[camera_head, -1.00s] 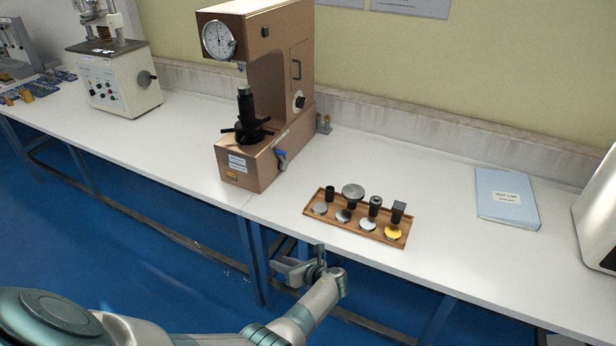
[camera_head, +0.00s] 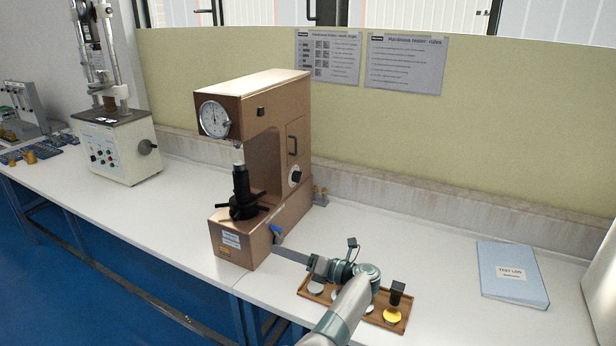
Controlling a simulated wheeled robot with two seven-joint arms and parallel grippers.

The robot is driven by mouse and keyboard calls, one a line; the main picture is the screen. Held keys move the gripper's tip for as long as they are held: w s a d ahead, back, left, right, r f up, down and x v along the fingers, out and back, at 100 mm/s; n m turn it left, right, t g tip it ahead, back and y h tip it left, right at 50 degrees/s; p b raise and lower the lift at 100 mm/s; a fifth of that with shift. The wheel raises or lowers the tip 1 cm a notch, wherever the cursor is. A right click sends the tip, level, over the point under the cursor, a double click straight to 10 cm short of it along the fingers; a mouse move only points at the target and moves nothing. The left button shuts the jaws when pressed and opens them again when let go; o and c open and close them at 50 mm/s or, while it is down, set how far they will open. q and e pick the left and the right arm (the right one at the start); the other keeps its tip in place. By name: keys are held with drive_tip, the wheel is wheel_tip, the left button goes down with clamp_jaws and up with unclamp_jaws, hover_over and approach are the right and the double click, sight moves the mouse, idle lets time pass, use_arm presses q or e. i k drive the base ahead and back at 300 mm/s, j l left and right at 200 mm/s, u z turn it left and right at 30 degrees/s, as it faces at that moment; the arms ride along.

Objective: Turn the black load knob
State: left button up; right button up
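The brown hardness tester (camera_head: 277,150) stands on the white bench, with a round dial gauge on its front. The black load knob (camera_head: 295,176) sits on a pale round plate on the tester's right side, below a dark handle.
A blue folder (camera_head: 512,274) lies at the right. Another tester (camera_head: 118,150) stands at the left. The bench between tray and folder is clear.

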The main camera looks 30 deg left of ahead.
sight(296, 175)
drive_tip(key=i, duration=1.35)
drive_tip(key=j, duration=1.35)
drive_tip(key=k, duration=0.05)
